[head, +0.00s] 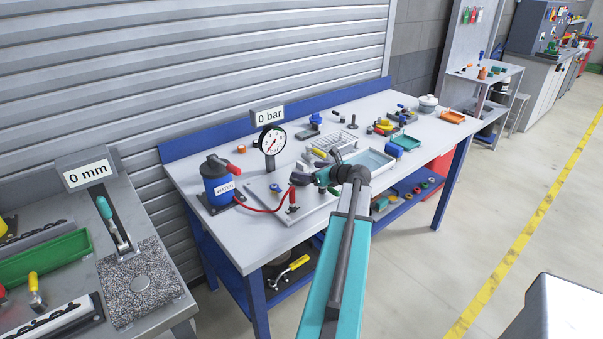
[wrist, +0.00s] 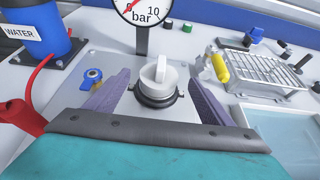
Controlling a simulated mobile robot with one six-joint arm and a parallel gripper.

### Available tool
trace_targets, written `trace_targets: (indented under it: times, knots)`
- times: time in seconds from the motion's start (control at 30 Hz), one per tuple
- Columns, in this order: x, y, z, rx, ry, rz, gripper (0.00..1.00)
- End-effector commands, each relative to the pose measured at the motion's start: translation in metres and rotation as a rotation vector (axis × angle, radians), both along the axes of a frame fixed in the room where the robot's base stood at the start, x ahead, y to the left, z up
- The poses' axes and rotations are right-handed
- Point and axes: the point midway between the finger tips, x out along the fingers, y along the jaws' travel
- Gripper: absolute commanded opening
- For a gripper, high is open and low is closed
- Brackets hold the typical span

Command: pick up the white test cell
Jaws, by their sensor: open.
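The white test cell (wrist: 160,78) appears in the wrist view as a round white body with a raised ridge across its top. It sits in a dark ring (wrist: 156,98) on a light grey plate (wrist: 110,65). My gripper (wrist: 158,84) is open, with one grey finger on each side of the cell. Gaps show between the fingers and the white body, and nothing is gripped. In the head view my gripper (head: 302,179) is low over the plate (head: 312,212) and hides the cell. The cell's lower part is hidden in the wrist view.
A pressure gauge (head: 272,140) reading 0 bar stands behind the plate. A blue water bottle (head: 217,179) with a red hose is at left. A blue valve (wrist: 92,75) sits left of the cell. A wire rack (wrist: 262,70) and a water tray (head: 370,160) are at right.

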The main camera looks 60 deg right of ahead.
Motion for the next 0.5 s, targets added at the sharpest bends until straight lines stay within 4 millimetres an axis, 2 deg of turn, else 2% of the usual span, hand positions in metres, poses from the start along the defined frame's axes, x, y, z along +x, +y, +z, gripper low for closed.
trace_targets:
  times: [0.23,0.5]
  knots:
    - [0.024,-0.008,-0.010,0.001,0.000,0.000,0.75]
    - [0.028,-0.009,-0.014,0.001,0.000,0.000,0.75]
